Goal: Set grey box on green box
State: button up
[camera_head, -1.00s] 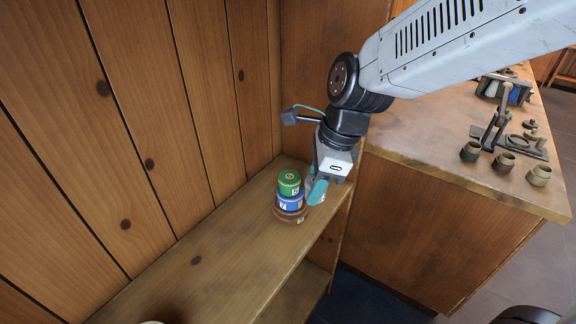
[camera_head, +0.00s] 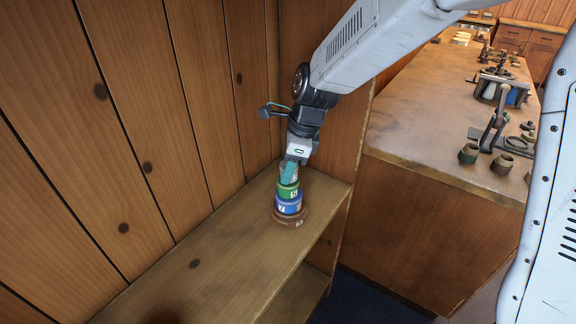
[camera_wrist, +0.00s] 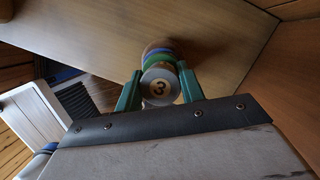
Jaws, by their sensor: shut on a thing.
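The green box (camera_head: 288,191) is a short round drum marked 5. It stands on a blue drum (camera_head: 289,206) marked 7, which rests on a wider brown one (camera_head: 290,218) on the shelf. My gripper (camera_head: 289,172) points down directly over this stack. Its teal fingers are shut on the grey box (camera_wrist: 160,86), whose round face marked 3 looks at the wrist camera. In the wrist view the green box (camera_wrist: 160,61) shows just beyond the grey one, roughly in line. I cannot tell whether the two touch. In the head view the fingers mostly hide the grey box.
The wooden shelf (camera_head: 215,262) is bare to the left and front of the stack. A plank wall (camera_head: 150,120) stands close behind. A counter (camera_head: 420,140) at the right holds cups (camera_head: 468,154) and a metal stand, away from the stack.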

jog(key=o, duration=0.9)
jog(key=shift+f, duration=0.15)
jog(key=shift+o, duration=0.2)
jog(key=v, duration=1.2)
jog(key=s+d+r+n+h, duration=0.1)
jog(key=s+d+r+n, duration=0.4)
jog(key=s+d+n, duration=0.45)
jog(key=s+d+f+n+h, duration=0.1)
jog(key=s+d+n, duration=0.3)
jog(key=s, duration=0.4)
jog(key=s+d+f+n+t+h, duration=0.1)
jog(key=s+d+f+n, duration=0.1)
jog(key=s+d+n, duration=0.3)
jog(key=s+d, duration=0.1)
jog(key=s, duration=0.3)
jog(key=shift+s, duration=0.35)
jog(key=shift+d+n, duration=0.1)
jog(key=shift+n, duration=0.15)
